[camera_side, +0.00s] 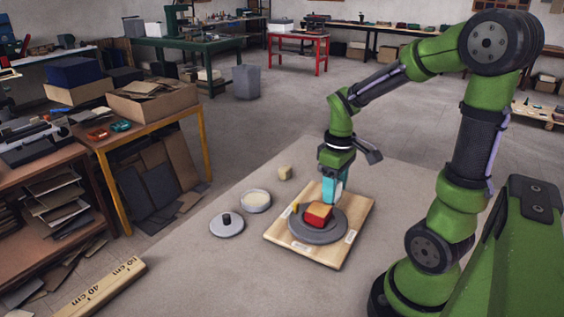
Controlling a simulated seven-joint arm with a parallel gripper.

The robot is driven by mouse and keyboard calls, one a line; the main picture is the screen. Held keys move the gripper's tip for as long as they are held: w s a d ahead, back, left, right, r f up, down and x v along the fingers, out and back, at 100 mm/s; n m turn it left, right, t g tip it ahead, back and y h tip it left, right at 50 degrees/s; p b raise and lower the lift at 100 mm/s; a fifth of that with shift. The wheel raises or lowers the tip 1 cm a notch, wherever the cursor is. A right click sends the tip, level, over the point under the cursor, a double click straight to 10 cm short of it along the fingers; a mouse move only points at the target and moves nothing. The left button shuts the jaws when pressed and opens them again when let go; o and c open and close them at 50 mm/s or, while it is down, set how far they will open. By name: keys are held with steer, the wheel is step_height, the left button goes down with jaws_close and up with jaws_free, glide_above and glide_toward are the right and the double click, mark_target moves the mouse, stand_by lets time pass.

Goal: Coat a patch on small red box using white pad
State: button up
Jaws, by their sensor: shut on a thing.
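The small red box (317,217) sits on a round grey plate (306,237), and its top looks orange-tan. My gripper (335,192) has teal fingers pointing down just behind and to the right of the box. It is shut on the white pad (341,186), of which only a small pale part shows between the fingers. The pad's underside is hidden, and I cannot tell whether it touches the box or plate. A round dish (256,200) with pale contents stands left of the board.
The plate rests on a wooden board (338,257) with pale labels. A small yellow peg (295,208) stands at the plate's left edge. A grey disc with a black knob (227,222) and a cream block (285,173) lie left of the board. The front of the tabletop is clear.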

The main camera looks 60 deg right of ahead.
steer(key=shift+r, duration=1.3)
